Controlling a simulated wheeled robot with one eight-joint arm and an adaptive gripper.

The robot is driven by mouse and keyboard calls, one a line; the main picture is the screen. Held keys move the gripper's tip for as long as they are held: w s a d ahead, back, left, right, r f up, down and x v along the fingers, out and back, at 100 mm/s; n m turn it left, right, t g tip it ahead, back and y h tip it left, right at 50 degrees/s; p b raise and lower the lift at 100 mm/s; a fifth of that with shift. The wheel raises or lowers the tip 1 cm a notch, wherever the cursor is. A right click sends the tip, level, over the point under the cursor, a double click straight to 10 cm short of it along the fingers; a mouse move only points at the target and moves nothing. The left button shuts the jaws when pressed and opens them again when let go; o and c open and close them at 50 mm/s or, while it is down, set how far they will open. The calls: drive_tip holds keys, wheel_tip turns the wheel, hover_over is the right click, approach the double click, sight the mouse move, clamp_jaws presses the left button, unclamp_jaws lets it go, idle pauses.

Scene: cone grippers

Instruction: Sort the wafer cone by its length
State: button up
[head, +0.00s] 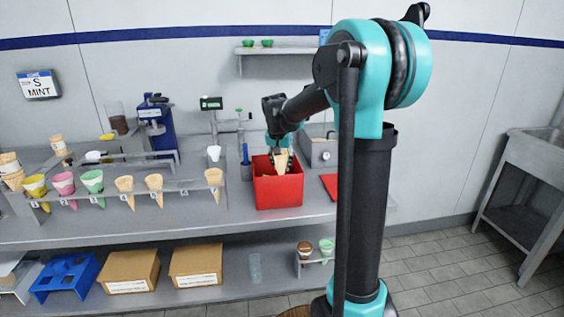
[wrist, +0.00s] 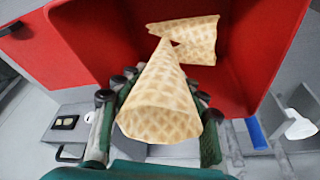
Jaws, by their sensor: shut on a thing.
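My gripper (wrist: 157,118) is shut on a wafer cone (wrist: 165,92), which shows between the fingers in the wrist view with its wide mouth toward the camera and its tip toward the red bin. In the head view my gripper (head: 281,158) and the held cone (head: 281,160) are at the opening of the red bin (head: 278,193). In the wrist view another cone (wrist: 195,52) lies inside the red bin (wrist: 90,40), beyond the held cone's tip. The fingers partly hide the bin's opening in the head view.
Several cones stand in a rack at the left, one plain cone (head: 214,178) nearest the bin. A red flat piece (head: 329,186) lies right of the bin. A grey box (head: 320,150) and a blue item (head: 246,160) stand close by. Boxes (head: 129,270) sit on the lower shelf.

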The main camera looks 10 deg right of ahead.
drive_tip(key=o, duration=0.9)
drive_tip(key=v, duration=1.2)
drive_tip(key=shift+a, duration=0.1)
